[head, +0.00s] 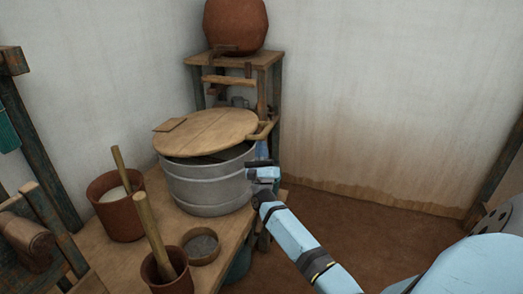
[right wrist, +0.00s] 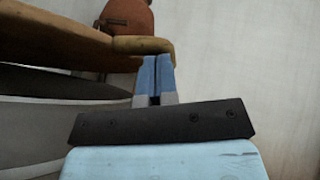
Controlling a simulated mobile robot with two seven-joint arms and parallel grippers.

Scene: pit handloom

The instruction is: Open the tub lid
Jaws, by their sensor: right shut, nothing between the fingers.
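The tub (head: 210,185) is a grey metal vessel standing on a wooden bench. Its round wooden lid (head: 207,132) lies over the top and is tilted, with a dark gap under its near right edge. A wooden handle (head: 265,130) sticks out at the lid's right side. My right gripper (head: 255,171) is at the tub's right side, below the handle. In the right wrist view its fingers (right wrist: 155,78) are shut together and empty, and the handle (right wrist: 142,46) shows just beyond their tips; I cannot tell whether they touch. My left gripper is not in view.
On the bench (head: 225,243) stand a brown pot with white contents (head: 119,215), a smaller pot with a stick (head: 166,272) and a shallow bowl (head: 201,246). A clay jar (head: 236,25) sits on a stand behind. The floor (head: 350,230) at right is clear.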

